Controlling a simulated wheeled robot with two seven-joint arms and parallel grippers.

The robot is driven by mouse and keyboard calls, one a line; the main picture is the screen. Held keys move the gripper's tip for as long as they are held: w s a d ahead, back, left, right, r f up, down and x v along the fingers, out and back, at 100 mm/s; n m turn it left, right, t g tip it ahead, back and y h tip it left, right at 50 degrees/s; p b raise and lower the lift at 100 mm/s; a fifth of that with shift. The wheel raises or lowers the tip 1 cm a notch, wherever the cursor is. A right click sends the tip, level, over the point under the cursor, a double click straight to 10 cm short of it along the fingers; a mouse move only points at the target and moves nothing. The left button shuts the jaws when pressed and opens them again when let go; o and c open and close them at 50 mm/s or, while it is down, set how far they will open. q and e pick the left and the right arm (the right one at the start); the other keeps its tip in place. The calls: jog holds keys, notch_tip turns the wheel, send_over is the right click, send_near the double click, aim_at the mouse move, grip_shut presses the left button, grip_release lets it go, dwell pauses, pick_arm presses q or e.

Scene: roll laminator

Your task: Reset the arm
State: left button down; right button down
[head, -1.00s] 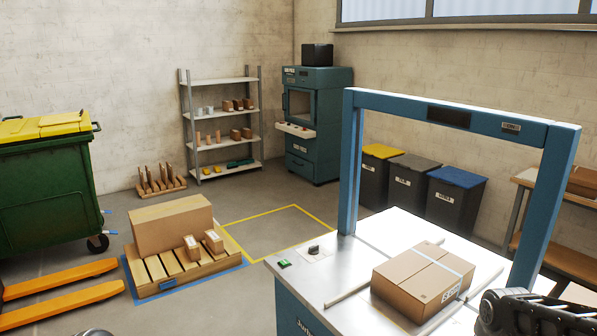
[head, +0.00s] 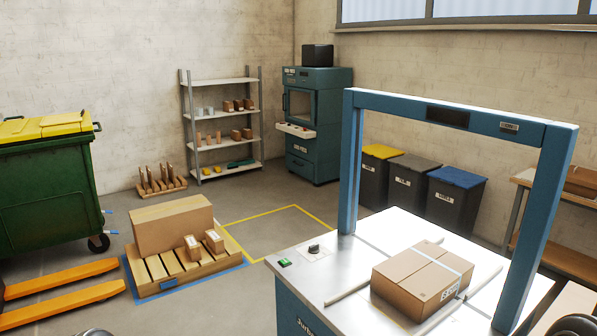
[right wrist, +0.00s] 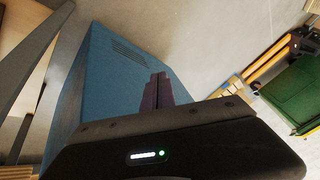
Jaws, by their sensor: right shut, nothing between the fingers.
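My right gripper shows in the right wrist view (right wrist: 158,90), its two dark fingers together with nothing between them. Behind it is the blue side of the machine (right wrist: 110,75). In the head view only a small dark part of my right arm shows at the bottom right edge. My left gripper is not in view; a dark part of my own body shows at the bottom left edge.
A strapping machine with a blue arch (head: 450,107) stands at the right, a strapped cardboard box (head: 420,280) on its top. Bins (head: 455,205) and a wooden bench (head: 560,262) stand beyond. A loaded pallet (head: 165,285), orange forks (head: 62,275) and a green dumpster (head: 50,190) are left.

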jog(key=s+a+f+g, duration=0.1)
jog(key=s+a+f, duration=0.1)
jog(key=s+f, duration=0.2)
jog(key=s+a+f+g, duration=0.1)
jog(key=s+a+f, duration=0.2)
jog(key=s, duration=0.5)
jog(key=s+a+f+m+g+y, duration=0.1)
jog(key=s+a+f+g, duration=0.1)
jog(key=s+f, duration=0.2)
jog(key=s, duration=0.3)
jog(key=shift+a+f, duration=0.25)
jog(key=shift+f, duration=0.1)
